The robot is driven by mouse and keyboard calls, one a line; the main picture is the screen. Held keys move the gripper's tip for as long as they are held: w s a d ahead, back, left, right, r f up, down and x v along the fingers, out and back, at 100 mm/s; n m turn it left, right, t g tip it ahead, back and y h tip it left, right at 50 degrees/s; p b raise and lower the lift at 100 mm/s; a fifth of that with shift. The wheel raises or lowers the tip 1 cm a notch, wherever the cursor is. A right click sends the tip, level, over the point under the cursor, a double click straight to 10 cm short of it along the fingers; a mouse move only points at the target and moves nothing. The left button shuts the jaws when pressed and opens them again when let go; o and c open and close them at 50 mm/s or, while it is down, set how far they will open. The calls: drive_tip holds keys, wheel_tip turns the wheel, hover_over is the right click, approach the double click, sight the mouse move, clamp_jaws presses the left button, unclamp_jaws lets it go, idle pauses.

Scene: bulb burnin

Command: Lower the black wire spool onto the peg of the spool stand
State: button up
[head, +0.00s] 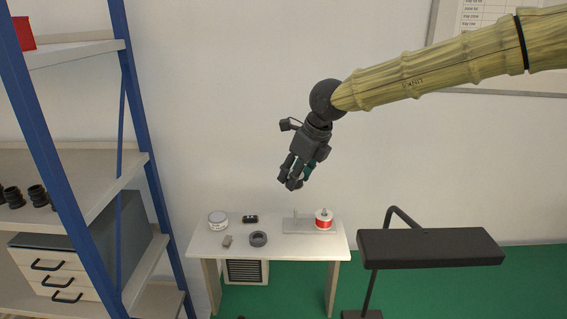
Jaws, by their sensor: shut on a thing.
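My gripper (293,182) hangs fingers-down in the air, well above the table and roughly over the left part of the spool stand. It is shut on a small dark thing at its fingertips, which looks like the black wire spool (292,185); its outline blends with the dark fingers. The spool stand (297,230) is a light grey base at the table's back right. A thin bare peg (295,216) rises from its left part. A red and white spool (323,221) sits on its right part, with a peg tip showing above it.
On the white table (212,247) lie a dark grey ring (258,239), a white tub (218,220), a small black object (250,218) and a small grey block (227,241). A black lamp (430,247) stands front right. A blue-framed shelf (75,170) stands left.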

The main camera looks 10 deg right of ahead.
sight(298, 189)
drive_tip(key=shift+d+f+b, duration=0.35)
drive_tip(key=shift+f+b, duration=0.45)
drive_tip(key=shift+f, duration=0.1)
wheel_tip(298, 189, down, 3)
drive_tip(key=b, duration=0.3)
drive_tip(key=shift+f, duration=0.6)
drive_tip(key=shift+s+a+p, duration=0.1)
drive_tip(key=shift+a+p, duration=0.05)
drive_tip(key=shift+p, duration=0.25)
drive_tip(key=shift+f+b, duration=0.95)
drive_tip(key=shift+f, duration=2.35)
idle(1.8)
drive_tip(key=o, duration=1.1)
